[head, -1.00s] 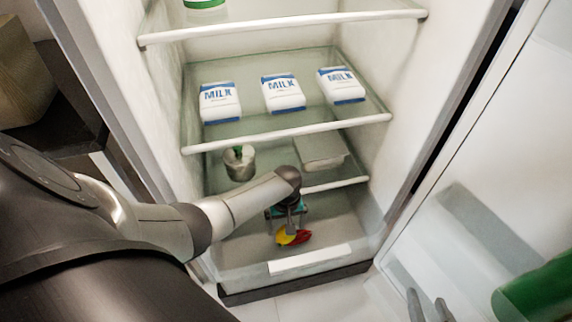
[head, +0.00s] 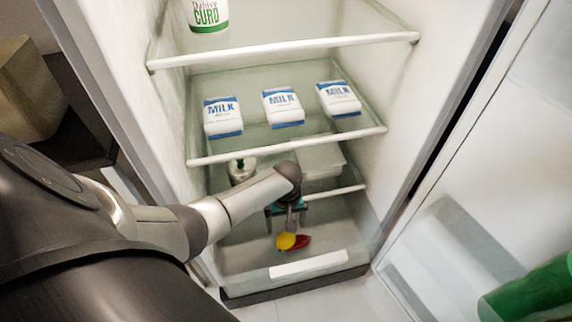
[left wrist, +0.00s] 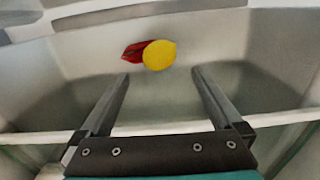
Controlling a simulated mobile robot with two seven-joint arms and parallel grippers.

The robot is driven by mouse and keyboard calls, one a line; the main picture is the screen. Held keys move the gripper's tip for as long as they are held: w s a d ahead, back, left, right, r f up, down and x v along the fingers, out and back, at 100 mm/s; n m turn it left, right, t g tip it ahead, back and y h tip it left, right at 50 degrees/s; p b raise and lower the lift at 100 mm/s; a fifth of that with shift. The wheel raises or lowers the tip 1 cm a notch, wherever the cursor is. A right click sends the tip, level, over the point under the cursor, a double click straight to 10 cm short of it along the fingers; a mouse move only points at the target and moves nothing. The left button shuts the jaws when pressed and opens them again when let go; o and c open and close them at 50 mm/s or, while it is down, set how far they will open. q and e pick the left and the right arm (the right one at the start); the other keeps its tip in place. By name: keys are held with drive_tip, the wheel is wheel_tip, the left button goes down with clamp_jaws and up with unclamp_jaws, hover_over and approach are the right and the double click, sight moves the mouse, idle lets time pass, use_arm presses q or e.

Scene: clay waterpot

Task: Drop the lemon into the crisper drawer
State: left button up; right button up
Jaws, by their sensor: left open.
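The yellow lemon (head: 285,241) is in the crisper drawer (head: 310,266) at the bottom of the fridge, against a dark red item. In the left wrist view, the lemon (left wrist: 159,55) is just beyond the fingertips, with a visible gap on each side. My left gripper (head: 289,226) reaches down into the drawer just above the lemon. It is open, with its two fingers (left wrist: 161,74) wide apart and nothing between them. My right gripper is not in view.
The red item (head: 302,241) lies beside the lemon. Above are a lidded container (head: 321,162), a metal cup (head: 241,171), several milk cartons (head: 283,107) and a curd tub (head: 208,14). The shelf edge (head: 290,146) is above my arm. The open fridge door (head: 480,215) is at right.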

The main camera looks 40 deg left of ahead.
use_arm(q)
drive_tip(key=s+d+r+m+t+h+p, duration=0.2)
drive_tip(key=d+r+m+t+p, duration=0.15)
drive_tip(key=d+r+m, duration=0.6)
drive_tip(key=s+f+m+y, duration=0.1)
drive_tip(key=s+m, duration=0.1)
drive_tip(key=s, duration=1)
drive_tip(key=shift+d+y+b, duration=0.35)
drive_tip(key=shift+y, duration=0.05)
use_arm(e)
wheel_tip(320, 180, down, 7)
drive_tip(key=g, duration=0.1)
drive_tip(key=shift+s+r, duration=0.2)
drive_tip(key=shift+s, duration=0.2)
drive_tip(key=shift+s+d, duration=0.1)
use_arm(q)
drive_tip(key=shift+s+p, duration=0.15)
drive_tip(key=shift+p, duration=0.7)
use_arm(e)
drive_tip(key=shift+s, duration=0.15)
